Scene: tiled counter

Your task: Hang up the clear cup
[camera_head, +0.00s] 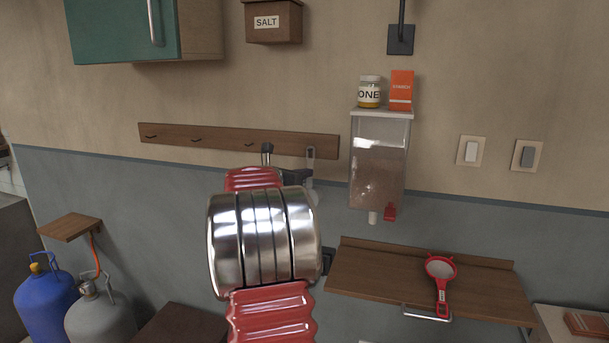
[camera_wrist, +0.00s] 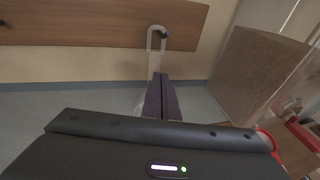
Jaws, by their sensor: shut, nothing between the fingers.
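A wooden rail (camera_head: 225,140) with dark hooks is fixed to the wall, and it also shows in the wrist view (camera_wrist: 90,22). The clear cup (camera_head: 310,154) hangs at the rail's right end, its long pale handle loop around the end hook. In the wrist view the handle loop (camera_wrist: 150,42) shows with the dark hook inside it. The cup's lower part is mostly hidden behind my gripper and arm. My gripper (camera_wrist: 160,80) is shut and empty, its fingertips just below the loop and in front of the handle. In the head view my gripper (camera_head: 298,176) is partly hidden by my arm.
A clear dispenser (camera_head: 378,165) with a red tap is close to the right, with a honey jar (camera_head: 369,92) and orange box (camera_head: 401,90) on top. Below is a wooden shelf (camera_head: 380,280) with a red strainer (camera_head: 441,275). Gas bottles (camera_head: 45,295) stand lower left.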

